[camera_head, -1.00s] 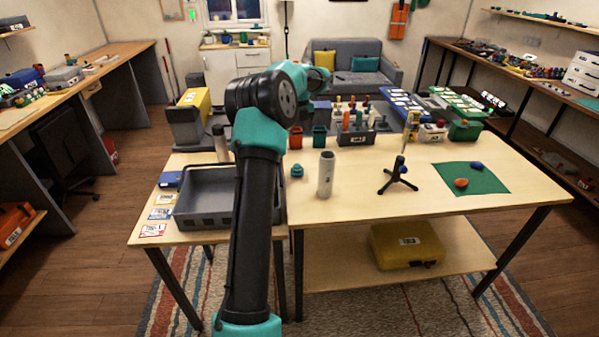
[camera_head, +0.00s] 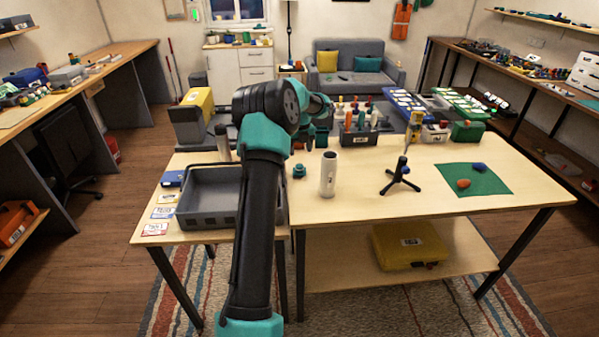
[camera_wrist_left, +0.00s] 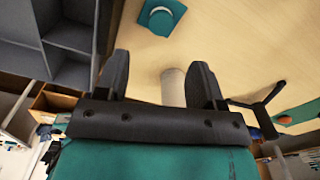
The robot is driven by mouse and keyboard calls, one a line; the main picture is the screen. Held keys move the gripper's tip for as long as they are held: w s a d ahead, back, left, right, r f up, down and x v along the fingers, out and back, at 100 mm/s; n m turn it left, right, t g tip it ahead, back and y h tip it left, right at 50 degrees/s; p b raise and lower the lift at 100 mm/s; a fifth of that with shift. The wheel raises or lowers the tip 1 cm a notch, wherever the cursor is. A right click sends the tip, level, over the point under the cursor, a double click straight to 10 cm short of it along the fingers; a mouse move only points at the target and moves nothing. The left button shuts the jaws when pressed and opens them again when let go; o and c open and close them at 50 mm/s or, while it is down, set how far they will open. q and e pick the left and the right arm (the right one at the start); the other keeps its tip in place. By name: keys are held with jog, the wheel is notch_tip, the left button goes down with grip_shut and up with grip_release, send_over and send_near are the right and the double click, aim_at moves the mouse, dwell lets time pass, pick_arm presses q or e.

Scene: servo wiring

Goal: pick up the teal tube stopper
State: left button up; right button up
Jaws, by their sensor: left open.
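The teal tube stopper (camera_head: 299,171) stands on the light wood table, just left of the pale upright tube (camera_head: 328,174). In the left wrist view the stopper (camera_wrist_left: 160,16) is at the top edge, beyond my fingertips. My left gripper (camera_wrist_left: 160,64) is open and empty, with its two dark fingers apart. The pale tube (camera_wrist_left: 173,86) shows between and below the fingers in that view, and I cannot tell its distance from them. In the head view my left arm hides most of its own gripper. My right gripper is not in view.
A grey tray (camera_head: 207,218) sits left of the stopper, partly behind my arm. A grey holder (camera_head: 359,138) with several coloured items stands behind. The table front is clear.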

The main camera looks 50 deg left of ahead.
aim_at(300, 166)
pick_arm(q)
jog(key=shift+f, duration=1.75)
jog(key=shift+f, duration=0.15)
jog(key=shift+a+f, duration=0.2)
jog(key=shift+f, duration=2.25)
jog(key=shift+c, duration=0.4)
jog(key=c, duration=0.9)
